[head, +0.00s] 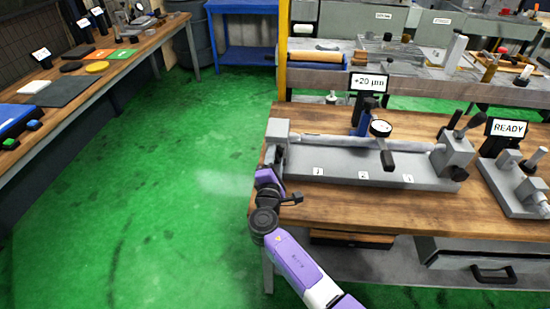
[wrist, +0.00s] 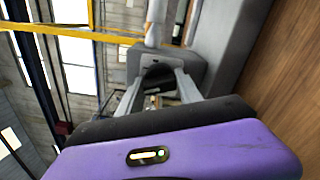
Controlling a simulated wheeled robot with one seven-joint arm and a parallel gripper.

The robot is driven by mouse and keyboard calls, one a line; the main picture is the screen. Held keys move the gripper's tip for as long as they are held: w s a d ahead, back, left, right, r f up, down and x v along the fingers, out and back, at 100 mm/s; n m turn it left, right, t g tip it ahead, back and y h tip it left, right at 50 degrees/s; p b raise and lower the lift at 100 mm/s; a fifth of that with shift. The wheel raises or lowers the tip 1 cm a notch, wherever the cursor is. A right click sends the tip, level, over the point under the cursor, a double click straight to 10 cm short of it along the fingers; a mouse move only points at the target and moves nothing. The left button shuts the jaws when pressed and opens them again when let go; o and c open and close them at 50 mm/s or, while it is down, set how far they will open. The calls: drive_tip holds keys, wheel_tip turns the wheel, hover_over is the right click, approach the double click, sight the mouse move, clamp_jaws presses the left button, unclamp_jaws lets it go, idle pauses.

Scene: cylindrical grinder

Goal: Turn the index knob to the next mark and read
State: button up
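A grey fixture (head: 345,160) lies along the bench with a bar in it and a block at each end. A dial gauge (head: 380,128) stands over it, and a sign behind reads +20 µm (head: 369,82). My gripper (head: 273,156) is at the fixture's left end block; its fingers are mostly hidden there. In the wrist view my gripper's grey fingers (wrist: 160,80) stand apart on either side of a dark round part (wrist: 157,71) on the end block, likely the index knob. I cannot tell whether they touch it. No knob marks are readable.
Small white labels (head: 363,175) sit along the fixture's front, too small to read surely. A second grey device (head: 515,185) with a READY sign (head: 508,128) stands at right. The wooden bench top (head: 400,212) is clear in front. Green floor is open to the left.

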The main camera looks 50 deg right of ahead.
drive_tip(key=shift+c, duration=0.7)
drive_tip(key=shift+f, duration=0.1)
drive_tip(key=shift+f+b, duration=0.1)
drive_tip(key=shift+b, duration=0.4)
drive_tip(key=shift+m+b, duration=0.35)
drive_tip(key=shift+m, duration=0.05)
drive_tip(key=m+b, duration=0.3)
drive_tip(key=b, duration=0.1)
drive_tip(key=shift+f+b, duration=0.2)
drive_tip(key=shift+b, duration=0.1)
drive_tip(key=m+b, duration=0.3)
drive_tip(key=b, duration=0.1)
drive_tip(key=shift+a+r+b, duration=0.1)
drive_tip(key=shift+b, duration=0.2)
drive_tip(key=shift+r+m+b, duration=0.15)
drive_tip(key=shift+m+b, duration=0.55)
drive_tip(key=shift+m, duration=0.4)
